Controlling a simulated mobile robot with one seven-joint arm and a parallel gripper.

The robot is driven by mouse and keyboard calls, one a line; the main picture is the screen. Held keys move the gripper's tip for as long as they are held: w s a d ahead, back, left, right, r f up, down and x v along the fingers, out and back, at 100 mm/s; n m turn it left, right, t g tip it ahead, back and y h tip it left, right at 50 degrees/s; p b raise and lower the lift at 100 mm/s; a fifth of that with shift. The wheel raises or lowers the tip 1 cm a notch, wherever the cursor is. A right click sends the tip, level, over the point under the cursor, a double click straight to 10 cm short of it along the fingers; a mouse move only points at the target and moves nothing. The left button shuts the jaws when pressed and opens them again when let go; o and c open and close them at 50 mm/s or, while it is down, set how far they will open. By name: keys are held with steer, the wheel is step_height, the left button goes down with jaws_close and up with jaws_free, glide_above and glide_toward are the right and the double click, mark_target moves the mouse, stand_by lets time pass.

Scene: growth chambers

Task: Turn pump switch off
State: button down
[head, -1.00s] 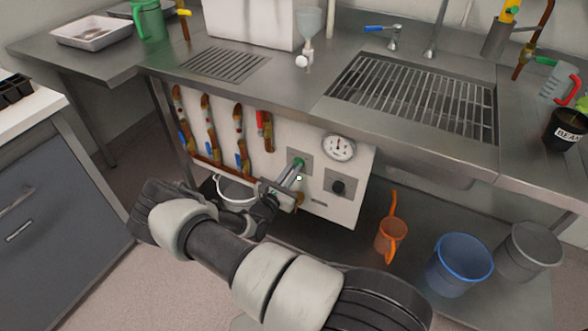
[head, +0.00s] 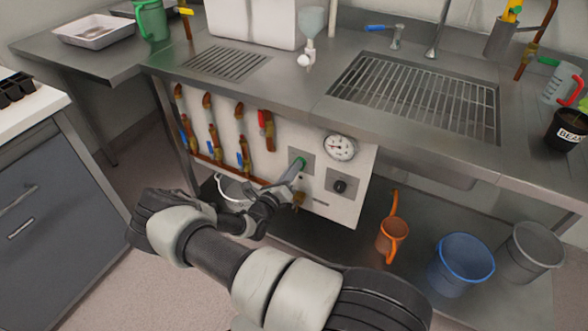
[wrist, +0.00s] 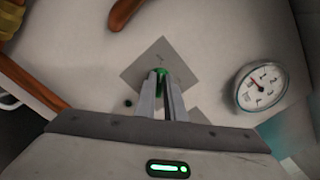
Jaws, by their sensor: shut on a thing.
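The pump switch (head: 300,161) is a small green part on a square grey plate on the white panel under the sink counter. In the wrist view its green shows at the fingertips (wrist: 162,71), mostly hidden between them. My gripper (head: 294,170) reaches the panel from the lower left and is shut on the switch. In the wrist view both fingers (wrist: 161,82) point at the grey plate, which looks tilted in the picture. The switch's exact position is hidden by the fingers.
A round gauge (head: 340,147) and a black knob (head: 339,186) sit right of the switch. Red-handled and blue-handled valves on copper pipes (head: 240,142) are to the left. An orange watering can (head: 392,236) and a blue bucket (head: 460,262) stand below right.

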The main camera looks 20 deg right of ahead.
steer(key=shift+n, duration=0.5)
steer(key=c, duration=1.8)
jaws_free()
steer(key=shift+c, duration=0.2)
steer(key=p+v, duration=0.2)
steer(key=v, duration=1.5)
steer(key=shift+s+a+p, duration=0.2)
steer(key=shift+p, duration=0.15)
